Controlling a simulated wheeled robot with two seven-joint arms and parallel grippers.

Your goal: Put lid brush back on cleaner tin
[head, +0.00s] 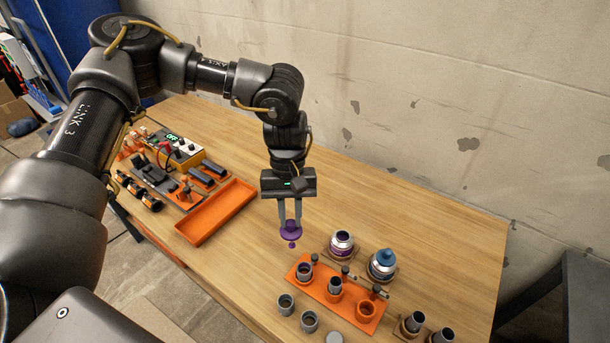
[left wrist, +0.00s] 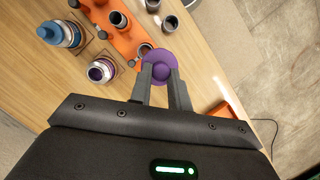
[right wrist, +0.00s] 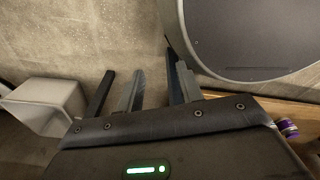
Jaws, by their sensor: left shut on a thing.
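The purple lid brush (head: 291,231) is held in the air by my left gripper (head: 290,212), whose fingers are shut on it. Its round purple disc also shows in the left wrist view (left wrist: 162,66). The cleaner tin (head: 341,244), silver with a purple band and an open top, stands below and to the right of the lid in the head view. The tin also shows in the left wrist view (left wrist: 101,71), apart from the lid. My right gripper (right wrist: 160,78) shows only in its own wrist view, with its fingers apart and empty.
A silver tin with a blue lid (head: 383,263) stands right beside the cleaner tin. An orange rack (head: 310,285) with grey fittings lies in front, with loose grey rings nearby. An orange tray (head: 216,212) and a meter (head: 180,150) are at left. The table's back is clear.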

